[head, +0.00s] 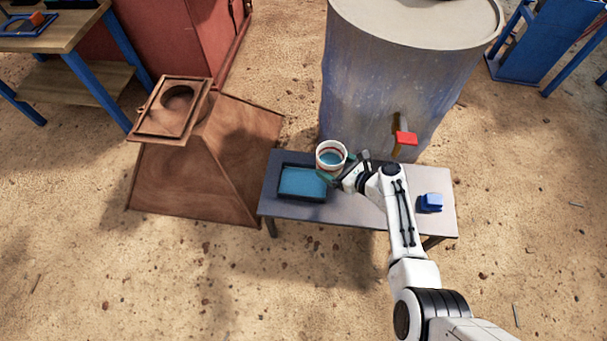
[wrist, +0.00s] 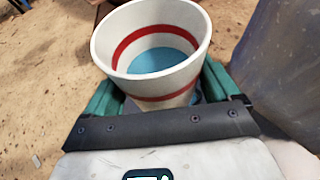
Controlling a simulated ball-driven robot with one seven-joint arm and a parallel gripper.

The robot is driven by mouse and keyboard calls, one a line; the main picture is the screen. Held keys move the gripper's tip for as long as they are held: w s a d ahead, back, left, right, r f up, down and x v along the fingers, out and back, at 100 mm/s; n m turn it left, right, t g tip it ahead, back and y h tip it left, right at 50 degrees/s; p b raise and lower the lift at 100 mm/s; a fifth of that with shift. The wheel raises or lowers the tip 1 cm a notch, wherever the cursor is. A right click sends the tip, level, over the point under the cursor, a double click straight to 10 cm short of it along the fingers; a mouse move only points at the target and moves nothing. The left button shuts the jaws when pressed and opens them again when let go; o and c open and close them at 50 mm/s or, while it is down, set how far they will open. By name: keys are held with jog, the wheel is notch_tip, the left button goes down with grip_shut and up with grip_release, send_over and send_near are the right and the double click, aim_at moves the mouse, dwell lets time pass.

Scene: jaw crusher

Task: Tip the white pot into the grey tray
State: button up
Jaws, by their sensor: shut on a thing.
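The white pot (head: 331,146) has a red band and a flat blue surface inside. My gripper (head: 337,177) is shut on it. In the wrist view, the pot (wrist: 150,37) sits between the green fingers of my gripper (wrist: 160,92), its mouth open and facing up. The pot looks roughly upright, beside the back right corner of the tray. The tray (head: 303,199) has a dark rim and a blue inside, and lies on the left part of the table. I cannot tell how high the pot is above the table.
The grey table (head: 350,212) carries a small blue object (head: 430,203) at its right end. A large grey drum (head: 375,85) with a red-handled tap (head: 405,139) stands right behind it. A brown metal hopper (head: 190,165) stands close on the left. Sandy ground lies open in front.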

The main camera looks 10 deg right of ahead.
jog(key=s+r+p, duration=0.9)
jog(key=s+p, duration=0.1)
jog(key=p, duration=0.3)
jog(key=shift+r, duration=0.1)
